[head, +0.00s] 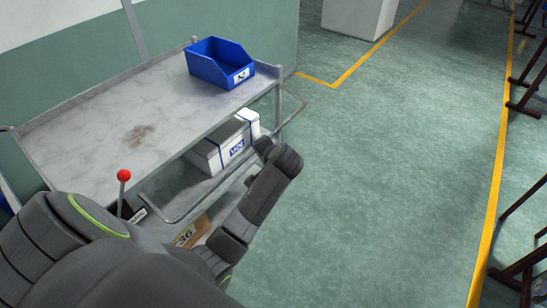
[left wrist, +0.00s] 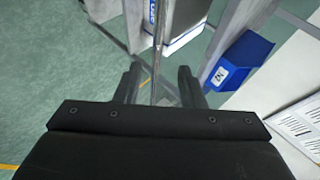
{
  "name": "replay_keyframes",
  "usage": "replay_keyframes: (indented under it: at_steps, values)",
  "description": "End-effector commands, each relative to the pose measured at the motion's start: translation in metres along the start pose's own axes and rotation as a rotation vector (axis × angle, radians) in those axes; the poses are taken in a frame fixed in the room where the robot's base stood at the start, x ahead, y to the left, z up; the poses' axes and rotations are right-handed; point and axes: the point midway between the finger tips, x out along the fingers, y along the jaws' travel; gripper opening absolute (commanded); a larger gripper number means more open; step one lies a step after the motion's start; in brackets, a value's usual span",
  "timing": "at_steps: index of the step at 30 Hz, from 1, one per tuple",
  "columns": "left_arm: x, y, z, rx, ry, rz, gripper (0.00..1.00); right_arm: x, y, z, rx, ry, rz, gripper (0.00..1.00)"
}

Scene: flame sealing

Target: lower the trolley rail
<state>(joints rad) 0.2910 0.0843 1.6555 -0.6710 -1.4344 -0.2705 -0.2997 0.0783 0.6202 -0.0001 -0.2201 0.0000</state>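The grey metal trolley (head: 95,125) stands at the left of the head view. Its thin rail (head: 180,218) is a bent bar that stands out from the side of the trolley, below the top's level; my left arm covers part of it. In the left wrist view the rail (left wrist: 157,45) runs between the two fingers of my left gripper (left wrist: 158,70). The fingers are apart, with a gap visible on each side of the bar. In the head view the fingers are hidden or too dark to make out behind my wrist. My right gripper is not in view.
A blue bin (head: 212,66) sits on the trolley top, and a white box (head: 213,155) lies on a lower shelf. A cardboard box (head: 190,234) is lower down. A red knob (head: 123,175) rises beside my arm.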

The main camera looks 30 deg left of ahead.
Motion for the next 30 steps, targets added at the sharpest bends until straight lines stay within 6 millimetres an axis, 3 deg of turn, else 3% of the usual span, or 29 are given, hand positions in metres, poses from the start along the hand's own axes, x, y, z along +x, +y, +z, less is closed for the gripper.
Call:
replay_keyframes:
  at_steps: [9,13,19,28,30]
  values:
    - [-0.070,0.003,-0.001,-0.005,0.004,0.006,0.36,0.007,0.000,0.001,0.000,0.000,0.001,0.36]
    - [-0.090,0.003,-0.001,-0.004,0.003,0.005,0.36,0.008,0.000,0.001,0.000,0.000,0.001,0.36]
    - [-0.104,0.002,-0.001,-0.001,0.002,0.003,0.36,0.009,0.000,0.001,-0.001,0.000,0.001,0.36]
    - [-0.106,0.001,-0.001,0.000,0.001,0.002,0.36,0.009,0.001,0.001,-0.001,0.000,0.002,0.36]
    - [-0.105,0.002,-0.001,0.000,0.003,0.001,0.28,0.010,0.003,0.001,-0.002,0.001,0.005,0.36]
